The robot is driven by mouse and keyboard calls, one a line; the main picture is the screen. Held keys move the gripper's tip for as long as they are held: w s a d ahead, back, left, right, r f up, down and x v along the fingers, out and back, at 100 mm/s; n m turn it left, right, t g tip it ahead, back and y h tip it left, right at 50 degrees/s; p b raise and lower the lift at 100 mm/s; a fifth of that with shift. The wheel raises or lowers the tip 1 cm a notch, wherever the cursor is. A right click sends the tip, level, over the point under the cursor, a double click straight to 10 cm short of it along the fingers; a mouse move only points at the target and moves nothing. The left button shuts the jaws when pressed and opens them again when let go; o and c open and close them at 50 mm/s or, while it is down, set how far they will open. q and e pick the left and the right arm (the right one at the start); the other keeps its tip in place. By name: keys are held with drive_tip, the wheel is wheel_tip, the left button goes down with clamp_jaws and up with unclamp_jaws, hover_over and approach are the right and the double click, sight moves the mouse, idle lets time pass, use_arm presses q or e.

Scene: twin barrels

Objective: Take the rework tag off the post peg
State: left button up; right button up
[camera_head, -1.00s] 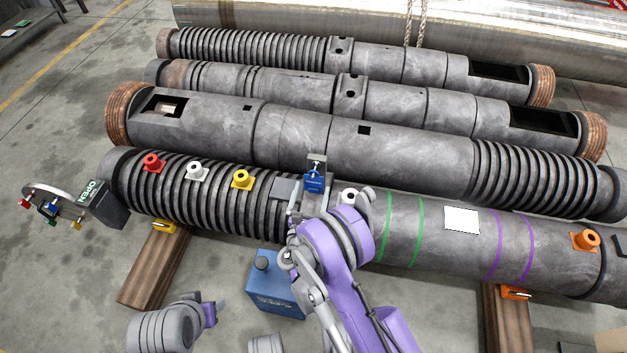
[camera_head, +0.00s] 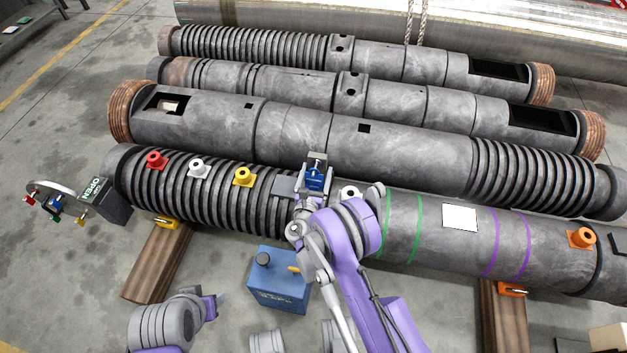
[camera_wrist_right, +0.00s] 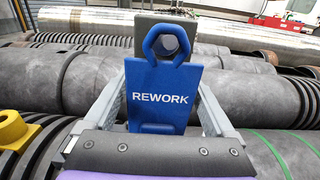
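The blue rework tag (camera_head: 315,179) hangs upright on the grey post (camera_head: 317,158) on the front barrel (camera_head: 440,232). In the right wrist view the tag (camera_wrist_right: 160,96) reads REWORK, and its hook-shaped top is around the round peg end (camera_wrist_right: 168,45). My right gripper (camera_head: 316,174) is at the tag, one finger on each side of it. In the right wrist view the right gripper's fingers (camera_wrist_right: 163,92) flank the tag's side edges; I see no clear grip on it. My left gripper (camera_head: 214,304) is low at the left, away from the tag; its fingers are unclear.
Red (camera_head: 156,160), white (camera_head: 199,167) and yellow (camera_head: 243,176) pegs stand on the barrel left of the post. A blue box (camera_head: 280,283) sits on the floor in front. A tag rack marked OPEN (camera_head: 100,200) stands at left. More barrels lie behind.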

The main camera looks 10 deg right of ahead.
sight(314, 179)
drive_tip(key=c, duration=0.9)
drive_tip(key=shift+r, duration=0.15)
drive_tip(key=shift+s+r, duration=0.1)
drive_tip(key=shift+c, duration=0.8)
drive_tip(key=shift+s+a, duration=0.1)
clamp_jaws()
drive_tip(key=shift+s+a+r, duration=0.15)
drive_tip(key=shift+s+a, duration=0.15)
drive_tip(key=shift+s, duration=0.3)
drive_tip(key=shift+s+a+r+b, duration=0.15)
drive_tip(key=shift+s+b, duration=0.05)
drive_tip(key=shift+s, duration=0.25)
drive_tip(key=shift+s+a+r+b, duration=0.15)
drive_tip(key=shift+s, duration=0.3)
drive_tip(key=shift+b+v, duration=0.9)
drive_tip(key=shift+v, duration=2.7)
